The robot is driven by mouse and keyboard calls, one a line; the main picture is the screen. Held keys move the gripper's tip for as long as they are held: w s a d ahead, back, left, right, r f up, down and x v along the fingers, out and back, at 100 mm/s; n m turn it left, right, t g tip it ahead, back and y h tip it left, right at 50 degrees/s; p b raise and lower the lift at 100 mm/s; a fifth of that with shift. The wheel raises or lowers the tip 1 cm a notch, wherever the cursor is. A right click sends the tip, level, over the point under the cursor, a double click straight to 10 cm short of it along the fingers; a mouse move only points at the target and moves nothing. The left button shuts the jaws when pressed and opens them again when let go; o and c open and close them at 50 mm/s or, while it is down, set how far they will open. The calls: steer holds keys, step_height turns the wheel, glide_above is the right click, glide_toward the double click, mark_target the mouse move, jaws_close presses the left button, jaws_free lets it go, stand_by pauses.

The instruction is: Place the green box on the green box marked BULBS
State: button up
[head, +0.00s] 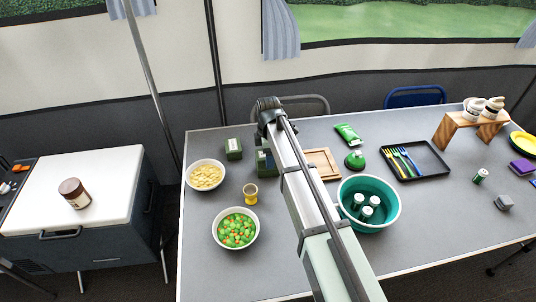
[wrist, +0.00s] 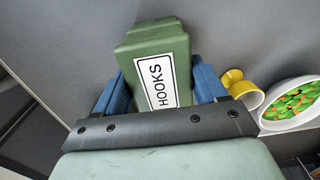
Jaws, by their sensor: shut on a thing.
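In the wrist view my gripper (wrist: 165,85) has its two blue fingers closed on the sides of a green box (wrist: 150,45) with a white HOOKS label. Whether it touches the table is unclear. In the head view two green boxes show at the left back of the table. One (head: 265,161) is partly behind my arm and looks like the held HOOKS box. The other green box (head: 233,149) stands just left of it; its label is too small to read, and it does not show in the wrist view. My fingers are hidden in the head view.
Near the boxes are a bowl of chips (head: 206,175), a yellow cup (head: 250,193) and a bowl of vegetables (head: 237,229). A wooden tray (head: 322,163) and a teal tub (head: 386,217) with cans lie right of my arm. Some grey tabletop (head: 205,148) is bare.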

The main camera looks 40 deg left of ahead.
steer(key=o, duration=1.1)
steer(key=shift+r, duration=0.1)
step_height(320, 180, up, 12)
steer(key=shift+r, duration=0.1)
